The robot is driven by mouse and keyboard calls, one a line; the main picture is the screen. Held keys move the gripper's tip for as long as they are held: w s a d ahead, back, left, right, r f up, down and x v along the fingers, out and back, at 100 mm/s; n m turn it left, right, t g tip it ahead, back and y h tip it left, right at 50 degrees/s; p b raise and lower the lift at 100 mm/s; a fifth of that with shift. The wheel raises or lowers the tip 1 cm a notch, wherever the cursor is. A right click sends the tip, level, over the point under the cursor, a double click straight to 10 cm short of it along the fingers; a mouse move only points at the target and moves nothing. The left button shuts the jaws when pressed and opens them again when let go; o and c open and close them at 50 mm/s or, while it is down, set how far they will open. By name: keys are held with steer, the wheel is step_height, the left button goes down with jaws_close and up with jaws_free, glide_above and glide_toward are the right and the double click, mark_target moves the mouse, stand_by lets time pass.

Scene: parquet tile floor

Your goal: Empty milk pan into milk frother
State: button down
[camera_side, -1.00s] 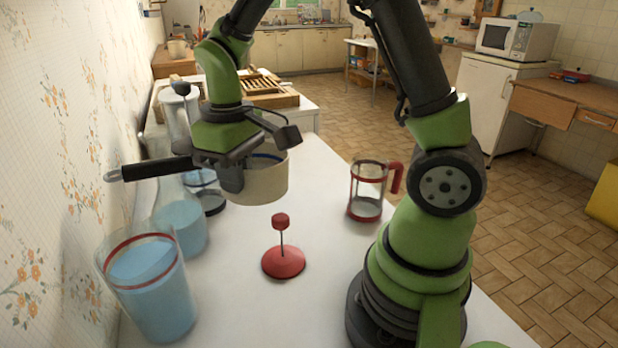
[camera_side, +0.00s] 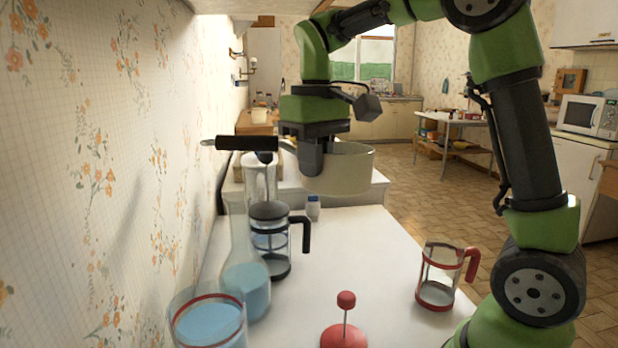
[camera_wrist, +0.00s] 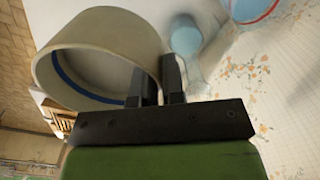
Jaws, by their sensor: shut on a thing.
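The milk pan is a cream round pan (camera_side: 347,170) with a long black handle pointing left. It is held roughly level above the counter, at back left of the red-handled jug. My gripper (camera_side: 312,172) is shut on the pan near its handle side. In the wrist view the fingers (camera_wrist: 163,85) meet the pan's wall (camera_wrist: 112,28), and a blue line runs inside the pan. I cannot tell how much it holds. The likely milk frother is an open glass jug with red bands and handle (camera_side: 439,277). A red lid with a knobbed rod (camera_side: 345,325) stands apart on the counter.
Along the wall stand a black-handled press (camera_side: 272,242), a flask of blue liquid (camera_side: 247,280) and a glass of blue liquid (camera_side: 211,322). A small white-and-blue item (camera_side: 313,207) stands behind. The white counter (camera_side: 365,250) is clear between press and jug.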

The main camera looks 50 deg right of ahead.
mark_target(338, 145)
steer(key=d+m, duration=0.1)
steer(key=d, duration=0.1)
steer(key=d+m, duration=0.1)
steer(key=d, duration=0.2)
steer(key=w+d+m, duration=0.1)
steer(key=d+m, duration=0.1)
steer(key=d, duration=0.1)
steer(key=shift+d+r, duration=0.2)
steer(key=shift+d, duration=0.05)
steer(key=s+d+m, duration=0.6)
steer(key=d, duration=0.6)
steer(key=s+d+m, duration=0.6)
steer(key=d, duration=0.5)
step_height(338, 145, down, 14)
steer(key=h, duration=0.1)
steer(key=a+h, duration=0.1)
steer(key=h, duration=0.1)
steer(key=a+r+h, duration=0.1)
steer(key=a+h, duration=0.1)
steer(key=h, duration=0.1)
steer(key=a+r+h, duration=0.1)
steer(key=a+h, duration=0.1)
steer(key=shift+s+r+h, duration=0.15)
steer(key=shift+s+h, duration=0.1)
steer(key=shift+h, duration=0.15)
